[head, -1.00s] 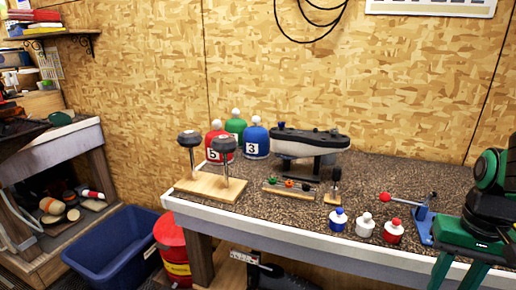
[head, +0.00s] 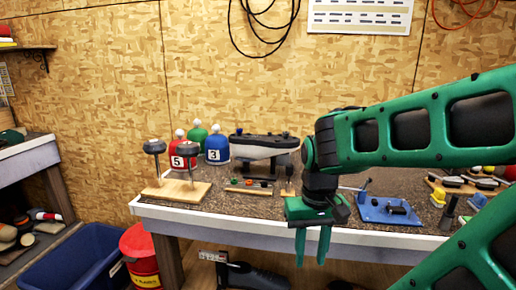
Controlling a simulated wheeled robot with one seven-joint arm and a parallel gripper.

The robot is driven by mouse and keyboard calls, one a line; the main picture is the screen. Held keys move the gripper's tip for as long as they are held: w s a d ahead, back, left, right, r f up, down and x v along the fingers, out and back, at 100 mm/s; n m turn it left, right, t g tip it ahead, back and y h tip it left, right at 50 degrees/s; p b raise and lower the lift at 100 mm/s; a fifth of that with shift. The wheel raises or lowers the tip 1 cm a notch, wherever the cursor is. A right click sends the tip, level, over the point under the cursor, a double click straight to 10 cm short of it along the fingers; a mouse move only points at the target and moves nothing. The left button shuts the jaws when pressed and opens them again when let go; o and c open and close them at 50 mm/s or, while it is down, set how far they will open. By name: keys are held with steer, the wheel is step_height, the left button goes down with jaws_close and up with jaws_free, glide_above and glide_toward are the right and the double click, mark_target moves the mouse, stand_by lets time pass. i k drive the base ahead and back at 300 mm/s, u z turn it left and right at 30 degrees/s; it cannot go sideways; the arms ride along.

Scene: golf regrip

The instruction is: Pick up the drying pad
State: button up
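I cannot pick out a drying pad for certain in the head view. My gripper (head: 312,246) hangs pointing down in front of the workbench (head: 232,229), near its front edge. Its two green fingers are apart with a gap between them, and nothing shows in the gap. My arm crosses the right side of the picture and hides part of the bench top, including where the small bottles stood in the earlier view.
A wooden stand with two posts (head: 177,189), red (head: 183,152) and blue (head: 217,149) numbered covers and a grey boat-like model (head: 264,147) stand on the bench. A blue clamp base (head: 388,211) lies right of my gripper. A blue bin (head: 75,262) and red can (head: 140,255) are on the floor.

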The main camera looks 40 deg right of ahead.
mark_target(479, 201)
steer(key=z, duration=0.05)
steer(key=k, duration=1.25)
steer(key=z, duration=0.5)
steer(key=i, duration=1.5)
steer(key=z, duration=0.05)
steer(key=k, duration=0.45)
steer(key=z, duration=1.55)
